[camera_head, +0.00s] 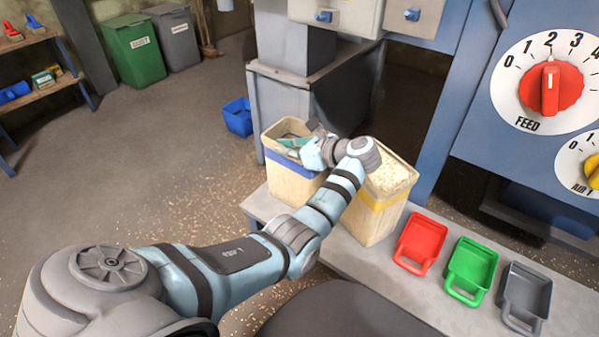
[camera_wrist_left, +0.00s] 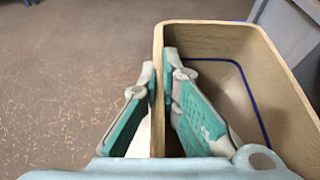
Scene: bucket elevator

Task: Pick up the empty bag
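The empty bag (camera_head: 292,186) is a tan open-topped bag with a blue band, standing upright on the grey bench. In the left wrist view the bag (camera_wrist_left: 275,85) is open and bare inside, with a blue line along its inner wall. My left gripper (camera_head: 291,142) is at the bag's top. In the left wrist view its fingers (camera_wrist_left: 158,75) straddle one wall, one inside and one outside, their tips pressed against it. My left forearm hides part of the bag's right side in the head view. My right gripper is not in view.
A filled bag with a yellow band (camera_head: 375,215) stands close to the right. Red (camera_head: 421,240), green (camera_head: 470,268) and grey (camera_head: 526,295) scoops lie on the bench (camera_head: 350,262) further right. A blue bucket (camera_head: 238,118) stands on the floor behind. Blue machinery rises behind the bench.

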